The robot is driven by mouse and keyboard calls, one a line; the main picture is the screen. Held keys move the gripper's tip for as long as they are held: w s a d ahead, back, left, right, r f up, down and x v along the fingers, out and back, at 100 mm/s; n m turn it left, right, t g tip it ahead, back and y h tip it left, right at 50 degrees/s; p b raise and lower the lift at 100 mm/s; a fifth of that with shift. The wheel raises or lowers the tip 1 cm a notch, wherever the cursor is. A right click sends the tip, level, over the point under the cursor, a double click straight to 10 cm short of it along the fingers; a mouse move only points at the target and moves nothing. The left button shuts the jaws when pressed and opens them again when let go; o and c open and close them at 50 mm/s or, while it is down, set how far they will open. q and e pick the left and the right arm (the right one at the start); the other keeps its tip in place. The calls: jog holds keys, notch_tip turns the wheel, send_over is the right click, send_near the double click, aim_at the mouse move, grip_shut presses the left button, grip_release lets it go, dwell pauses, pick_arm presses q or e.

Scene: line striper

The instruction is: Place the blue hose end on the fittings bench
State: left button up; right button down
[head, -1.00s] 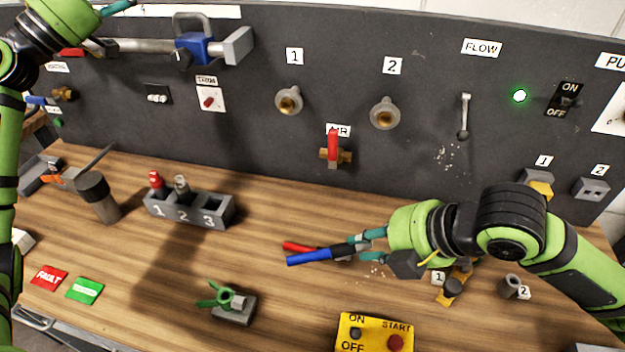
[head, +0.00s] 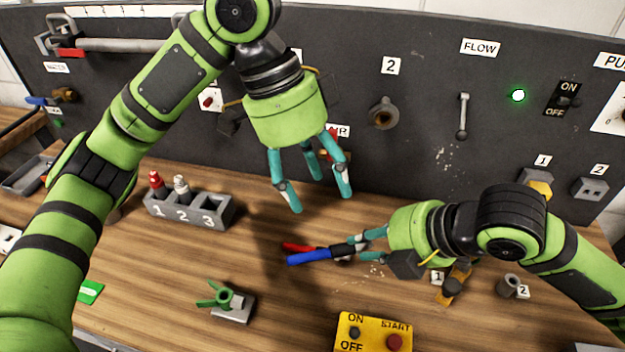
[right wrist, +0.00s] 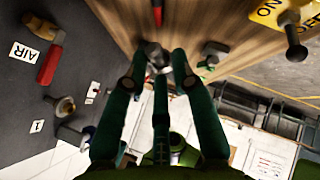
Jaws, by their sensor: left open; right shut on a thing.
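A long blue piece (head: 309,257) lies beside a red one (head: 298,246), both meeting dark sleeves at my right gripper (head: 350,247). I take the blue piece for the blue hose end. My right gripper is shut on this pair, just above the wooden fittings bench (head: 190,265); any contact with the bench is unclear. In the right wrist view (right wrist: 158,75) its fingers reach toward a grey round part and a red piece. My left gripper (head: 318,195) is open and empty, fingers pointing down above and behind the blue piece.
A numbered grey holder (head: 190,210) stands left, with a red-topped and a grey-topped item. A green winged fitting (head: 222,296) sits on a grey block in front. A yellow ON/OFF box (head: 375,332) is at the front edge. The dark panel (head: 440,70) rises behind.

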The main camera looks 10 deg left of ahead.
aim_at(334, 250)
pick_arm(q)
jog(key=shift+y, duration=0.4)
jog(key=x, duration=1.2)
jog(key=shift+s+a+f, duration=0.1)
jog(key=shift+a+f, duration=0.15)
jog(key=shift+f, duration=0.1)
grip_shut()
pick_arm(e)
jog(key=c, duration=0.9)
grip_release()
jog(key=shift+c, duration=0.2)
